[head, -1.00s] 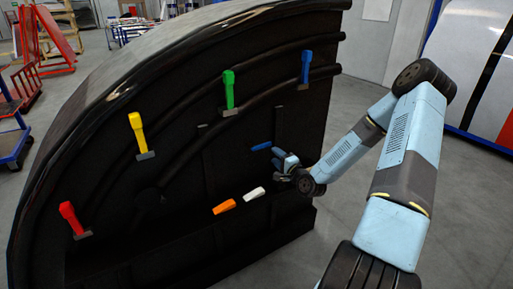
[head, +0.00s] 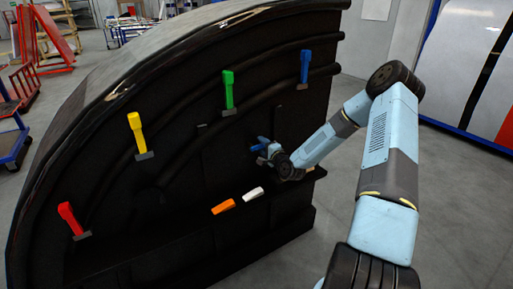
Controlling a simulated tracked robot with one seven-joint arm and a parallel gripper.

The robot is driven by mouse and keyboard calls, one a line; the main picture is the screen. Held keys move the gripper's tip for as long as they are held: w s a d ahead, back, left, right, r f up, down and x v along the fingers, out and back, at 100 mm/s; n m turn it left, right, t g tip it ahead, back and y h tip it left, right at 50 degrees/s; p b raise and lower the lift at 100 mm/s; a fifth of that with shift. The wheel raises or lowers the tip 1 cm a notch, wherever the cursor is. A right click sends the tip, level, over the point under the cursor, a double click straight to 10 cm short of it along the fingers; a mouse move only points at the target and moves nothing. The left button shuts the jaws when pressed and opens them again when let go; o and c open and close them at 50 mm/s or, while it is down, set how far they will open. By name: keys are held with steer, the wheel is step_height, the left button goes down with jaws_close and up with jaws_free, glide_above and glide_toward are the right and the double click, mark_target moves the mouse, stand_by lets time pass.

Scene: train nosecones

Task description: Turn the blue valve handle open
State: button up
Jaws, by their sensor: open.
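A small blue handle (head: 263,140) is on the lower right part of the black nosecone (head: 180,90). My gripper (head: 262,149) is at this handle and covers part of it. The gripper is open. It is too small in the picture to tell whether the fingers are around the handle or only beside it, or whether they touch it. A second blue handle (head: 304,67) stands upright at the nosecone's upper right, apart from my gripper.
Green (head: 228,92), yellow (head: 137,135) and red (head: 71,219) handles follow the nosecone's curve to the left. Orange (head: 223,207) and white (head: 253,194) handles are below my gripper. The grey floor (head: 440,200) on the right is clear.

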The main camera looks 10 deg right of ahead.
steer(key=shift+c, duration=0.2)
jaws_close()
